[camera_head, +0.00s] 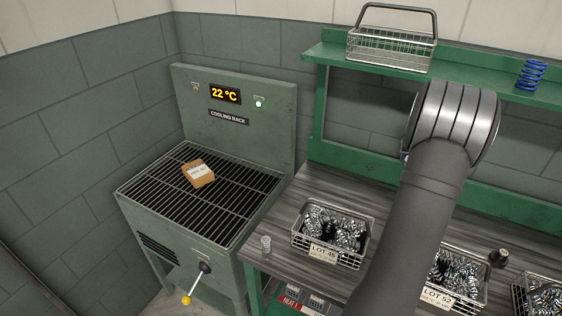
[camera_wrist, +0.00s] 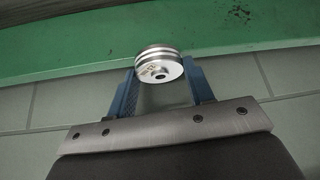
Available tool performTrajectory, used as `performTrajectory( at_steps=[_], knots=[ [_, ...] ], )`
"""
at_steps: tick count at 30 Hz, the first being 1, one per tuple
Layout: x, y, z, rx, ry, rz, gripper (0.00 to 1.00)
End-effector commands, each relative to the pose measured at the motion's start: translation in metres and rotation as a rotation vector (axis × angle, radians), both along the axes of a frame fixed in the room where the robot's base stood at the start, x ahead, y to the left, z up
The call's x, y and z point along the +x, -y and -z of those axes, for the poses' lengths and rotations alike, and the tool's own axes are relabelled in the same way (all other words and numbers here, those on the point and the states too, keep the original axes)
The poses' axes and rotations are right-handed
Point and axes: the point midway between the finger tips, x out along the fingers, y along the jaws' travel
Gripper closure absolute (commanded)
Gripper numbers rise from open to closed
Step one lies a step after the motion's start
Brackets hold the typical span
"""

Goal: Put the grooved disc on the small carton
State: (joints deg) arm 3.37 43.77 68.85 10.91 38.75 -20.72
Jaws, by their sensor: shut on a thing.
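The small carton (camera_head: 198,173) is a brown box with a white label, lying on the cooling rack's grate at the left in the head view. The grooved disc (camera_wrist: 159,66) is a silvery metal wheel with a hole in its face, seen in the wrist view. My gripper (camera_wrist: 161,72) is shut on the disc, with a blue finger on each side of it. Behind the disc are a green shelf edge and grey wall. In the head view my arm hides the gripper and the disc.
The cooling rack (camera_head: 270,182) stands left of the workbench (camera_head: 335,187). Wire baskets of springs (camera_head: 331,235) stand on the bench, with a small clear cup (camera_head: 266,244) at its left edge. The green shelf (camera_head: 325,54) holds an empty wire basket (camera_head: 390,50) and a blue spring (camera_head: 531,75).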

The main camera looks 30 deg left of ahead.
Motion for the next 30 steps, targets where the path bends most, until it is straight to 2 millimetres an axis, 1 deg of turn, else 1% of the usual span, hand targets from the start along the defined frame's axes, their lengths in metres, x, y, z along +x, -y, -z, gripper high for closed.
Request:
performTrajectory(
  at_steps=[1,3,5,6,8,9,11,12,17,20,21,23,24,26,27,29,30],
  knots=[
    [0.001,-0.022,-0.001,0.000,0.002,-0.027,0.84],
    [0.000,-0.048,-0.001,0.000,0.002,-0.059,0.84],
    [-0.001,-0.070,-0.001,0.000,0.002,-0.085,0.84],
    [-0.002,-0.085,-0.001,0.001,0.002,-0.104,0.84],
    [-0.004,-0.107,-0.001,0.000,0.002,-0.130,0.84],
    [-0.006,-0.122,-0.001,0.001,0.002,-0.148,0.84],
    [-0.009,-0.144,-0.001,0.000,0.002,-0.175,0.84],
    [-0.012,-0.158,0.000,0.000,0.002,-0.193,0.84],
    [-0.025,-0.217,0.001,0.000,0.002,-0.262,0.84],
    [-0.036,-0.257,0.004,0.000,0.002,-0.308,0.84],
    [-0.041,-0.274,0.006,0.001,0.001,-0.327,0.84],
    [-0.051,-0.301,0.009,0.000,0.001,-0.357,0.84],
    [-0.058,-0.320,0.011,0.000,0.001,-0.378,0.84],
    [-0.070,-0.349,0.014,-0.001,0.001,-0.411,0.84],
    [-0.079,-0.367,0.015,0.000,0.000,-0.430,0.84],
    [-0.091,-0.391,0.018,0.000,0.001,-0.458,0.84],
    [-0.099,-0.407,0.020,0.000,0.001,-0.476,0.84]
  ],
)
